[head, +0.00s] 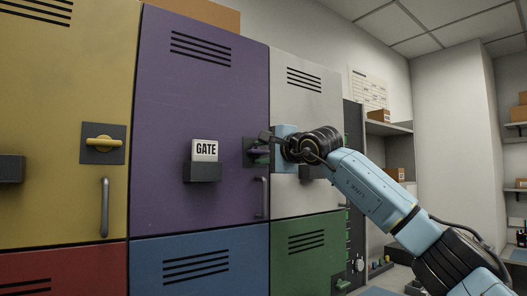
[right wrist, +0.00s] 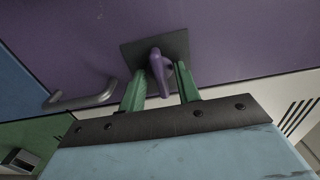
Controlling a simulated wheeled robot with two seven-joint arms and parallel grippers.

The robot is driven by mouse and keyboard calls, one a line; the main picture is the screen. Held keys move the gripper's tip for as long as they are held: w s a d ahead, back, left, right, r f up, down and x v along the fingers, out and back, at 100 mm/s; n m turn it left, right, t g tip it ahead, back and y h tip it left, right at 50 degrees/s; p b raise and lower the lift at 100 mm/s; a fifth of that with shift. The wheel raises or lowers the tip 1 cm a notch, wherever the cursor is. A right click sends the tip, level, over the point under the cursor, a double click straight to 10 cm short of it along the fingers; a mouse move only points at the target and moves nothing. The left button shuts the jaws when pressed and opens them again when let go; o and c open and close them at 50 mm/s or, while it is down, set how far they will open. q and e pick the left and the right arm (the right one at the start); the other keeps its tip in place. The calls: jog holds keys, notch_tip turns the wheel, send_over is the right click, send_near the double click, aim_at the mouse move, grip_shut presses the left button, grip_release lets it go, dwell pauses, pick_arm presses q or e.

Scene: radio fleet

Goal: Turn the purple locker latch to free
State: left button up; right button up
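The purple locker door (head: 200,110) is shut in the head view. Its latch plate (head: 249,152) is dark and sits at the right edge, partly hidden by my gripper. In the right wrist view the purple latch (right wrist: 158,66) stands out from its dark plate (right wrist: 178,45). My right gripper (head: 264,148) is at the latch. Its two green fingers (right wrist: 160,80) are apart, one on each side of the latch, with a gap visible on the left side. I cannot tell whether the right finger touches it. My left gripper is not in view.
A grey door handle (head: 262,197) hangs below the latch. A GATE sign (head: 205,150) sits on a dark holder (head: 202,172) on the purple door. Yellow (head: 60,60), white (head: 305,100), blue (head: 195,268) and green (head: 305,240) lockers surround it. Shelves (head: 390,128) stand at the right.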

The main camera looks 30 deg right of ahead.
grip_shut()
jog(key=shift+f+m, duration=0.1)
jog(key=shift+m, duration=0.4)
jog(key=shift+m+b, duration=0.45)
jog(key=shift+m, duration=0.15)
jog(key=m+b, duration=0.1)
jog(key=m, duration=0.2)
jog(key=shift+m, duration=0.3)
jog(key=m+b, duration=0.1)
jog(key=m, duration=1.1)
jog(key=shift+b, duration=0.3)
jog(key=shift+m, duration=0.3)
